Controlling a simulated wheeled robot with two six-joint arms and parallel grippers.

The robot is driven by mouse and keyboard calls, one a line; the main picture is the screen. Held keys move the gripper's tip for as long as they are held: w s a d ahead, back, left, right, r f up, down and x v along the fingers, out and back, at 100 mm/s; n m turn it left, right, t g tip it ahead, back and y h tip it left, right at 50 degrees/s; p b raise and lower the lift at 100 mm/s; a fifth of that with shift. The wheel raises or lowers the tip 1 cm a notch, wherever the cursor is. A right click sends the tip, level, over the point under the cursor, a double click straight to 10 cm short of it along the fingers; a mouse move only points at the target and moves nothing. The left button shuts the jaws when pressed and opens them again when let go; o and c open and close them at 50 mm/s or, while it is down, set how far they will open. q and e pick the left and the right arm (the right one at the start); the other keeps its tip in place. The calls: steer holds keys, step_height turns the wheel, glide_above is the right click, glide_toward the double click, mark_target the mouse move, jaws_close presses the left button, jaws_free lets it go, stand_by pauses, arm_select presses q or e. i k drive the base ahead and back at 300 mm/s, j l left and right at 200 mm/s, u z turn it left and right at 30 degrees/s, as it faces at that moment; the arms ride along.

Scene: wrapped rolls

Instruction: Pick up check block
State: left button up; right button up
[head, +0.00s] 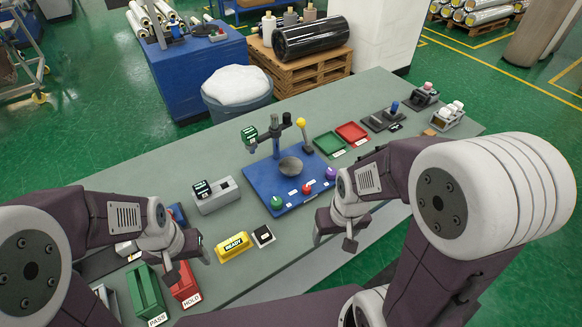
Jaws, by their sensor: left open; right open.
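No block can be read as "check" at this size. A yellow block (232,246) marked READY lies on the grey table, right of my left gripper. A small black-and-white block (263,237) sits just right of it. A dark block with a small label (201,188) stands at the left end of a grey holder (220,201). A green labelled block (249,134) shows at the blue fixture's back left. My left gripper (187,262) is open above the HOLD and PASS bins. My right gripper (333,241) is open near the table's front edge, right of the small block.
The blue fixture (268,189) carries a post, a round grey dish and several coloured knobs. A green PASS bin (147,296) and red HOLD bin (184,288) stand at front left. Green (329,145) and red (352,132) trays lie behind. Table around the grey holder is clear.

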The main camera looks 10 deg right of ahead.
mark_target(263, 235)
steer(key=l+u, duration=0.55)
steer(key=u, duration=0.3)
steer(key=k+l+u, duration=0.15)
steer(key=u, duration=0.25)
steer(key=l+u, duration=0.35)
steer(key=u, duration=0.15)
steer(key=k+l+u, duration=0.15)
steer(key=l+u, duration=0.15)
steer(key=u, duration=0.2)
steer(key=k+l+u, duration=0.15)
steer(key=l+u, duration=0.15)
steer(key=u, duration=0.15)
steer(key=k+l+u, duration=0.2)
steer(key=u, duration=0.3)
